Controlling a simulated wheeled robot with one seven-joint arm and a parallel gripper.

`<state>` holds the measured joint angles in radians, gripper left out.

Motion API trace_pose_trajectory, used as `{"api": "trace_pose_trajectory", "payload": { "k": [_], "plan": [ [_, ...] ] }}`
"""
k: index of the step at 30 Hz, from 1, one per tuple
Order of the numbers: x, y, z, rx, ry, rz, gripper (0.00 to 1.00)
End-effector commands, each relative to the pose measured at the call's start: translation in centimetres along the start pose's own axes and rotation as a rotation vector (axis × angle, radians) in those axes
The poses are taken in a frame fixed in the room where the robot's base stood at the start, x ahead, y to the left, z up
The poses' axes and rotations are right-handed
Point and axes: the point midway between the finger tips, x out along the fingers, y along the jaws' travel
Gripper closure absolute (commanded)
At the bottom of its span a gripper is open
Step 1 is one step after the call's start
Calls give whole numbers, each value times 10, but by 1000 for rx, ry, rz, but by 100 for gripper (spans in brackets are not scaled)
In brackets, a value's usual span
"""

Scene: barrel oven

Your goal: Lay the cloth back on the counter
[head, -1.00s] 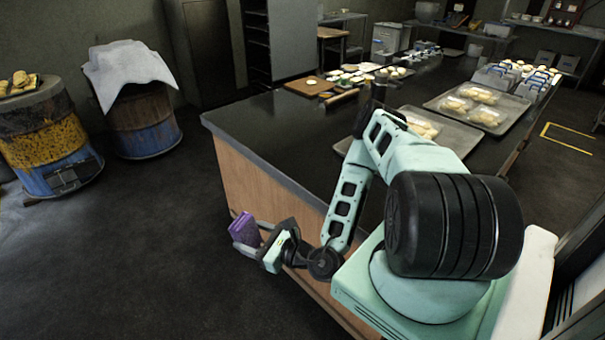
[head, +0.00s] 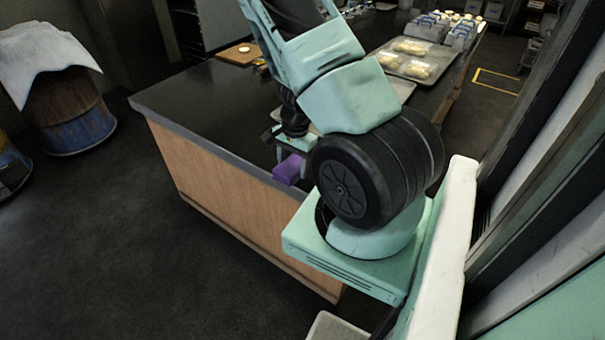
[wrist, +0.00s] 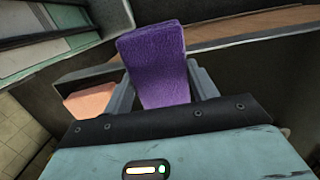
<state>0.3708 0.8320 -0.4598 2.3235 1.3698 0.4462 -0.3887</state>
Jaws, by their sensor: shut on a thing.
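The purple cloth (head: 289,169), a thick folded block, is in my gripper (head: 285,155) at the near edge of the counter (head: 190,100). In the wrist view the cloth (wrist: 157,62) stands out between the two grey fingers, which are shut on it. In the head view it overlaps the counter's near edge and wooden side. I cannot tell its exact height or whether it touches the counter. My arm hides part of the countertop behind it.
The left part of the dark countertop is bare. A wooden board (head: 238,54) lies toward the back, and metal trays with dough (head: 418,68) lie at right. A white sheet (head: 40,56) covers a barrel (head: 68,115) at left. The floor on the left is open.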

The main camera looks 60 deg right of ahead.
Motion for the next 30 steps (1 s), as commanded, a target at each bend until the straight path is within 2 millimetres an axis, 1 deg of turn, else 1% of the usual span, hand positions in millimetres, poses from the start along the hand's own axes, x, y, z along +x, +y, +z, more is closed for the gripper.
{"api": "trace_pose_trajectory", "payload": {
  "k": [1,3,6,8,11,15,18,22,27,30],
  "plan": [
    [-14,-4,-14,-4,34,-1,60],
    [-29,-6,-29,0,66,3,60],
    [-43,-8,-43,4,94,8,60],
    [-46,-8,-48,7,103,11,60],
    [-37,-7,-52,10,106,16,60],
    [-10,-6,-55,11,106,16,60],
    [4,-6,-57,11,105,16,60],
    [15,-6,-57,10,105,14,60],
    [38,-6,-60,9,104,15,60],
    [47,-6,-61,10,105,14,60]
  ]
}}
